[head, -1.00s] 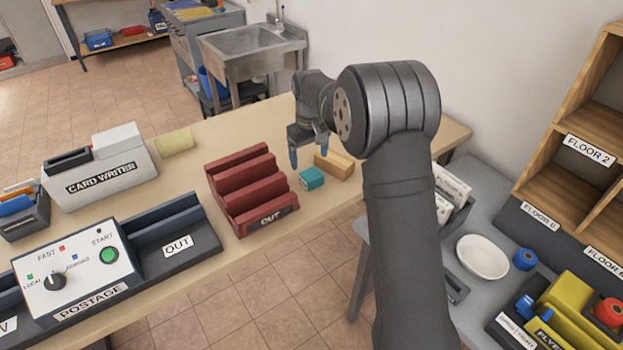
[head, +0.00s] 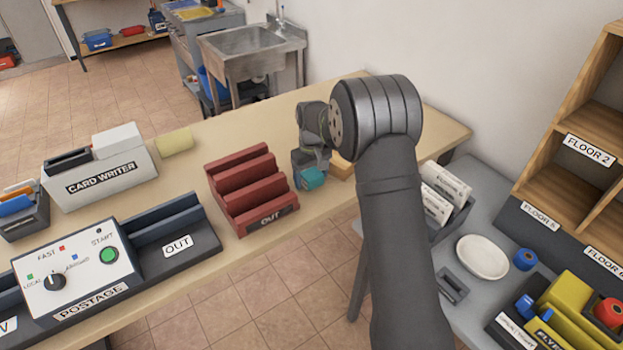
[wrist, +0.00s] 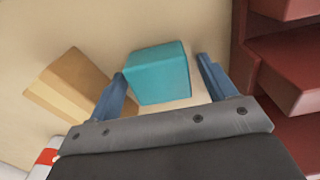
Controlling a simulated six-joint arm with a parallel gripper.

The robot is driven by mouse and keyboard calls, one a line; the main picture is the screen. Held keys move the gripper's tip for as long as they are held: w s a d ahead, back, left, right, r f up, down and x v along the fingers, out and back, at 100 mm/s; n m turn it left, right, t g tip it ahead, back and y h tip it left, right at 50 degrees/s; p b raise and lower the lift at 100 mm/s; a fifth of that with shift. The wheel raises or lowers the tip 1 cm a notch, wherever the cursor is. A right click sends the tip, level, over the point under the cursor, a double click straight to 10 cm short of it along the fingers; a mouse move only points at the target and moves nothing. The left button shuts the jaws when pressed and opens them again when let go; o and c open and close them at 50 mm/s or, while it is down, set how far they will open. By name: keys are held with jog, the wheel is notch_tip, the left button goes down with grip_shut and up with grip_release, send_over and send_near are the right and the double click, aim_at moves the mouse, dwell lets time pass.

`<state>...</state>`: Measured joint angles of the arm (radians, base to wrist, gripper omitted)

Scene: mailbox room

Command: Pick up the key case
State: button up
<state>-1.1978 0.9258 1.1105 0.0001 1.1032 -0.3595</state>
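The small teal box (head: 312,179), which I take to be the key case, rests on the tan table right of the red OUT rack. In the wrist view the teal box (wrist: 158,76) lies between the two blue fingers of my gripper (wrist: 161,72). The left finger is close to its side, and a narrow gap shows at the right finger. My gripper is open and low over the box. In the head view my gripper (head: 310,165) is partly hidden by my own wrist.
A wooden block (wrist: 70,88) lies close on the left in the wrist view. The red rack (head: 250,190) stands close on the other side; it also shows in the wrist view (wrist: 285,75). The white card writer (head: 100,165) and postage machine (head: 75,270) are farther left.

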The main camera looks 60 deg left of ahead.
aim_at(315, 175)
jog(key=c, duration=1)
jog(key=shift+r, duration=0.1)
jog(key=shift+r, duration=0.5)
jog(key=r, duration=0.2)
jog(key=d+r, duration=0.1)
jog(key=shift+w+r, duration=0.35)
jog(key=shift+w, duration=0.05)
jog(key=w+d+r, duration=0.6)
jog(key=d, duration=0.2)
jog(key=shift+d, duration=0.25)
